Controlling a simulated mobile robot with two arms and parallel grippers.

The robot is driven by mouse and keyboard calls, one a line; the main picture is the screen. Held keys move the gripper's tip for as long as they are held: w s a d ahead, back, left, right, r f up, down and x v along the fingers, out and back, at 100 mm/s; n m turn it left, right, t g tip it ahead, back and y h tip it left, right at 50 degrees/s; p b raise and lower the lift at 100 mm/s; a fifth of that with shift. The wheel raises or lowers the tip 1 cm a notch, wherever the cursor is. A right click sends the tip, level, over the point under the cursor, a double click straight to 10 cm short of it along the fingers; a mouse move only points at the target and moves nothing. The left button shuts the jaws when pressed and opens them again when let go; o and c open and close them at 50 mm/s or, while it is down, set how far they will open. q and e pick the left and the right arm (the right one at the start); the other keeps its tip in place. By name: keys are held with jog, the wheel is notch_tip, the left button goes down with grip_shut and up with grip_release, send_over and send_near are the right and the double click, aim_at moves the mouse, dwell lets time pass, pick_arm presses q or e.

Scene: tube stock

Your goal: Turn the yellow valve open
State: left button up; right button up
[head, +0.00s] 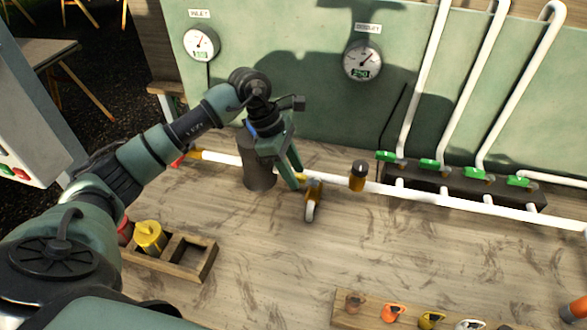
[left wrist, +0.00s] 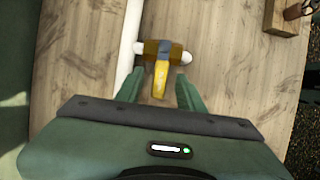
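The yellow valve (head: 314,190) sits on a short branch off the white pipe on the wooden table, with a white stub at its near end. In the left wrist view its brass body (left wrist: 151,48) lies across the picture, and its yellow lever (left wrist: 160,78) points crosswise to the body, toward my gripper. My left gripper (head: 291,180) is close to the valve. Its fingers (left wrist: 159,92) are open, one on each side of the lever's end, with a gap on both sides. My right gripper is in neither view.
A white pipe (head: 465,205) runs across the table. A dark-capped brass fitting (head: 357,178) stands on it right of the valve. A grey cylinder (head: 259,172) stands just left of my gripper. Green-handled valves (head: 430,164) are at the right. A wooden tray (head: 200,262) lies front left.

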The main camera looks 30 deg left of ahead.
pick_arm(q)
grip_shut()
dwell(1.3)
